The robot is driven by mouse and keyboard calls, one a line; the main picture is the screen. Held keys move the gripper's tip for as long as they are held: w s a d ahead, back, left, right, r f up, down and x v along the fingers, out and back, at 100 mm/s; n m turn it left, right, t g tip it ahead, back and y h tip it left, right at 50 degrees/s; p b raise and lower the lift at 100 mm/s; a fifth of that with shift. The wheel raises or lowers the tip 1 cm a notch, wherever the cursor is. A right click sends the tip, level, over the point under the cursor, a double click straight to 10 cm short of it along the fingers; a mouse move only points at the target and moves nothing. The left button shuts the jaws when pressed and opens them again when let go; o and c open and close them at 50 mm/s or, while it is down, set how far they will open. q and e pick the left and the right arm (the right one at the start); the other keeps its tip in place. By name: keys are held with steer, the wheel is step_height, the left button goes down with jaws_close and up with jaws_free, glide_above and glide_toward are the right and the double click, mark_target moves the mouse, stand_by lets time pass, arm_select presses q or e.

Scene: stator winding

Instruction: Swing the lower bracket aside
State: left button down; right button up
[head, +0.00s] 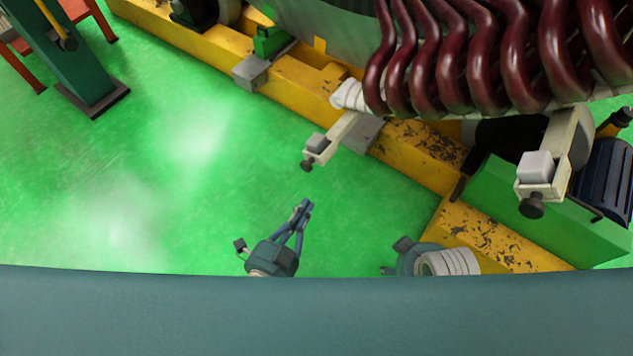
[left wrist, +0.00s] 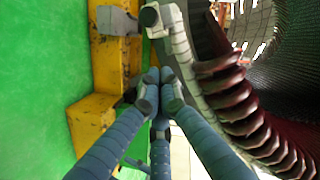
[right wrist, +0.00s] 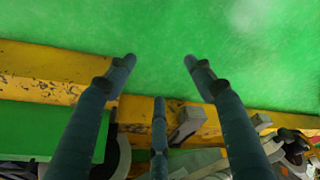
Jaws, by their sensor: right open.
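Two pale brackets hang at the edge of the coil. The left bracket (head: 332,140) has a grey block and a dark knob at its end. The right bracket (head: 545,175) has a white block and a dark knob. I cannot tell from the picture which is the lower one. My left gripper (head: 304,205) is below the left bracket in the head view, apart from it. In the left wrist view its fingertips (left wrist: 157,78) meet with nothing seen between them. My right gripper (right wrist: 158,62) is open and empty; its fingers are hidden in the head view.
Dark red coil loops (head: 480,50) fill the upper right. A worn yellow beam (head: 415,150) runs diagonally below them, with a green box (head: 545,212) beside it. A green post (head: 75,60) stands at the upper left. The green floor (head: 150,170) is clear.

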arm_select(q)
steer(key=r, duration=0.1)
steer(key=b, duration=0.3)
glide_toward(320, 159)
steer(key=w+d, duration=0.3)
steer(key=w, duration=0.1)
steer(key=shift+w+a+f+m+t, duration=0.3)
steer(key=shift+a+f, duration=0.1)
steer(key=shift+f, duration=0.1)
arm_select(e)
steer(key=shift+v, duration=2.2)
steer(key=shift+d, duration=0.15)
